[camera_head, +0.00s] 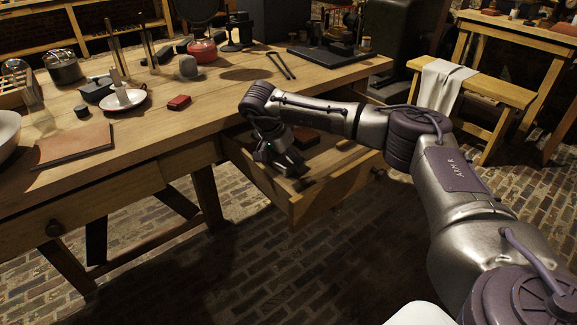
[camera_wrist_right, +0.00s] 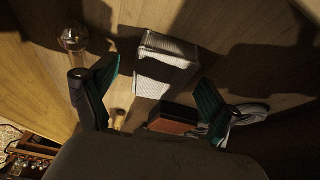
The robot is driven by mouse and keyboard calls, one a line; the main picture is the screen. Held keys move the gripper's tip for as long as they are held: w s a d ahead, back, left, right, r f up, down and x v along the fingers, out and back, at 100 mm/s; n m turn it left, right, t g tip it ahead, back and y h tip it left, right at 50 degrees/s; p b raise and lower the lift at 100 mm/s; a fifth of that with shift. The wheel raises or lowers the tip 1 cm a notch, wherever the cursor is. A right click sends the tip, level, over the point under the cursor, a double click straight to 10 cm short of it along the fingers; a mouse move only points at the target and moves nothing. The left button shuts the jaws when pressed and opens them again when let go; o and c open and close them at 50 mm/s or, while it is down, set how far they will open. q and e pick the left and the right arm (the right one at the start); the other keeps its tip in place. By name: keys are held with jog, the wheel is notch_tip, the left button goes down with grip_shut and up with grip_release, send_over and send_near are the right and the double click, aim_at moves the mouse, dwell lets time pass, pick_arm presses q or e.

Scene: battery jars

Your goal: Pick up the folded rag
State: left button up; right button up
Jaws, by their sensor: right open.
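A pale grey-white folded bundle (camera_wrist_right: 164,66), which looks like the folded rag, lies on the drawer floor in the right wrist view. My right gripper (camera_head: 287,164) reaches down into the open drawer (camera_head: 345,193) of the workbench. In the wrist view its fingers (camera_wrist_right: 158,100) are spread wide and empty, with the bundle between and beyond them. I cannot tell whether they touch it. In the head view my arm and gripper hide the bundle. My left gripper is not in view.
A reddish-brown block (camera_wrist_right: 172,120) lies close to the bundle, a glass object (camera_wrist_right: 74,40) at left and a grey coil-like thing (camera_wrist_right: 248,112) at right. The drawer walls are near. A pale cloth (camera_head: 440,83) drapes over a side bench (camera_head: 505,92).

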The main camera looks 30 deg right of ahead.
aim_at(290, 161)
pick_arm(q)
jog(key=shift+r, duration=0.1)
pick_arm(e)
jog(key=c, duration=1.1)
jog(key=shift+r, duration=0.1)
jog(key=shift+c, duration=0.2)
jog(key=shift+r, duration=0.25)
jog(key=r, duration=0.1)
jog(key=r+p, duration=0.1)
jog(key=r, duration=0.2)
jog(key=shift+s+d+p, duration=0.25)
jog(key=shift+p, duration=0.1)
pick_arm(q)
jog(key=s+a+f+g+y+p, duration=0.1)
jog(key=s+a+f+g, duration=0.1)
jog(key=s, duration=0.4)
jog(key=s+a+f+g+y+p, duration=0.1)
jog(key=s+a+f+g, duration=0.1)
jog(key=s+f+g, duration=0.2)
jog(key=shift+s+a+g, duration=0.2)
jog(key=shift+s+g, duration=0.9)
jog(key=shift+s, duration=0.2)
pick_arm(e)
jog(key=s+d+r, duration=0.6)
jog(key=s, duration=0.3)
jog(key=shift+d+r, duration=0.15)
jog(key=shift+d, duration=0.1)
